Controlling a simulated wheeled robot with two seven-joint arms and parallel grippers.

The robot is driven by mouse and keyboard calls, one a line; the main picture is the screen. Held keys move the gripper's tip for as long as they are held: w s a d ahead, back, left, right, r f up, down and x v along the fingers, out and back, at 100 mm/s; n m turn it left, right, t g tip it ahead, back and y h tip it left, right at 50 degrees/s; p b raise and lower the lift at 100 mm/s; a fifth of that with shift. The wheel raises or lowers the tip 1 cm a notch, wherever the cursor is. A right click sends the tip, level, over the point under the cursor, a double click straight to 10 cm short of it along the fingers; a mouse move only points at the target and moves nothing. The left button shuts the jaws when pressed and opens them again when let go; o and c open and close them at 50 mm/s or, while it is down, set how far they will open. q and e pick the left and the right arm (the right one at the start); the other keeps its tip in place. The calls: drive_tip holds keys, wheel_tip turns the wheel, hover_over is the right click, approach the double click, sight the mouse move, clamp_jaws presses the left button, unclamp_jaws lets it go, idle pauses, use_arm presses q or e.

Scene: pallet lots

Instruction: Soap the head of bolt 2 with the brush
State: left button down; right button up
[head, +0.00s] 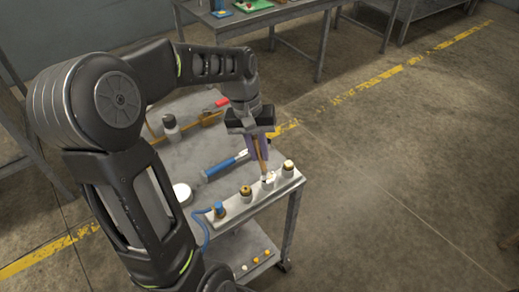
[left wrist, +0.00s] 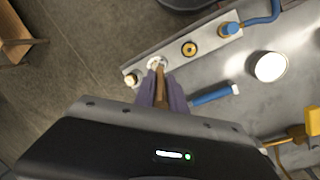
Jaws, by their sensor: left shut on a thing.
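My left gripper (head: 261,148) is shut on the brush (head: 263,165), a thin brown-handled tool pointing down between purple fingers. It also shows in the left wrist view (left wrist: 161,85). The brush tip is at a bolt head (left wrist: 156,62) in the row on a pale metal bar (head: 232,211). White shows around that head; whether it is soap or bristles I cannot tell. One bolt (head: 288,168) is on its right and another bolt (head: 246,193) on its left in the head view. No bolt numbers are legible. My right gripper is out of view.
A blue fitting with a hose (left wrist: 231,29) sits at the bar's end. A round white dish (left wrist: 270,67), a blue-handled tool (head: 224,166), a bottle (head: 171,126) and a red-handled tool (head: 222,102) are on the grey cart top (head: 190,150). Floor right of the cart is clear.

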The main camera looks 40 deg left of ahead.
use_arm(q)
drive_tip(key=shift+w+d, duration=0.15)
drive_tip(key=shift+w, duration=0.3)
drive_tip(key=shift+w, duration=0.1)
drive_tip(key=shift+w+d, duration=0.1)
drive_tip(key=shift+w, duration=0.2)
drive_tip(key=shift+s, duration=0.15)
idle(0.3)
drive_tip(key=shift+s, duration=0.3)
drive_tip(key=shift+s, duration=0.1)
drive_tip(key=shift+s+a, duration=0.25)
drive_tip(key=shift+s, duration=0.05)
